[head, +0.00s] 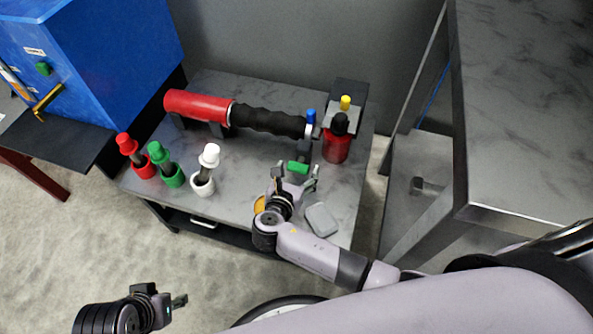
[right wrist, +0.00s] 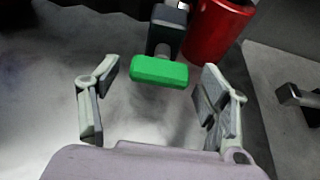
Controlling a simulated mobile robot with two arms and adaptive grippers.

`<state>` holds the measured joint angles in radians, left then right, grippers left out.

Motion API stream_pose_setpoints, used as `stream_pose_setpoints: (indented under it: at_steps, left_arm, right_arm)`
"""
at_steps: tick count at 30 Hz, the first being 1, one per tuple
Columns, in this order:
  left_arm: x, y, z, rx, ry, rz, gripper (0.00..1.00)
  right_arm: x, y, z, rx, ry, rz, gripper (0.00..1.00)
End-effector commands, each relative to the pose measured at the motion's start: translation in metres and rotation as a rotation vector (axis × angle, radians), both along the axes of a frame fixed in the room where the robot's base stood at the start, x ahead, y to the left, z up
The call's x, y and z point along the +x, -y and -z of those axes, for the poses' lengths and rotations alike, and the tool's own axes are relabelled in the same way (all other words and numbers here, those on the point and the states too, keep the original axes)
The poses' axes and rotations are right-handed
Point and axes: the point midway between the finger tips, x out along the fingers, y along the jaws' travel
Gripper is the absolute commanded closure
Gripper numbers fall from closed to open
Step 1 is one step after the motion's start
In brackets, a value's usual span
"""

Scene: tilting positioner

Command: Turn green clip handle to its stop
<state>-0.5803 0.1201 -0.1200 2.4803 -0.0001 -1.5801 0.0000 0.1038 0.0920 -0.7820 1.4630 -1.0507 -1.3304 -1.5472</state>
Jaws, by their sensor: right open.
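The green clip handle (head: 298,167) is a short green bar on a dark clip body, in front of the red cylinder on the workbench. In the right wrist view the handle (right wrist: 159,72) lies crosswise just beyond the fingertips, between them and apart from both. My right gripper (head: 298,179) is open and empty, close in front of the handle; its two spread fingers (right wrist: 155,85) show in the right wrist view. My left gripper (head: 165,300) is at the lower left, away from the bench; its fingers are too unclear to judge.
A red tool with a black grip (head: 265,117) lies across the bench. A red cylinder with a black knob (head: 337,147) stands behind the handle. Red (head: 141,167), green (head: 170,175) and white (head: 203,183) holders stand at left. A grey rounded piece (head: 321,219) lies near the right arm.

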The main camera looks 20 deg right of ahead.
Motion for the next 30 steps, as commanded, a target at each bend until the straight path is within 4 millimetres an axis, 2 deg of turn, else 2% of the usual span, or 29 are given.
stream_pose_setpoints:
  at_steps: [5, 18, 24, 30]
  left_arm:
    - [0.000, 0.000, 0.000, 0.000, 0.000, 0.000, 0.59]
    - [0.000, 0.000, 0.000, 0.000, 0.000, 0.000, 0.59]
    - [0.000, 0.000, 0.000, 0.000, 0.000, 0.000, 0.59]
    - [0.000, 0.000, 0.000, 0.000, 0.000, 0.000, 0.59]
  right_arm:
    - [-0.012, -0.008, -0.005, 0.003, -0.001, -0.001, 0.30]
    - [-0.078, -0.052, -0.038, 0.003, -0.002, -0.001, 0.30]
    - [-0.091, -0.061, -0.045, 0.001, -0.001, 0.000, 0.30]
    - [-0.093, -0.062, -0.046, 0.000, 0.000, 0.000, 0.30]
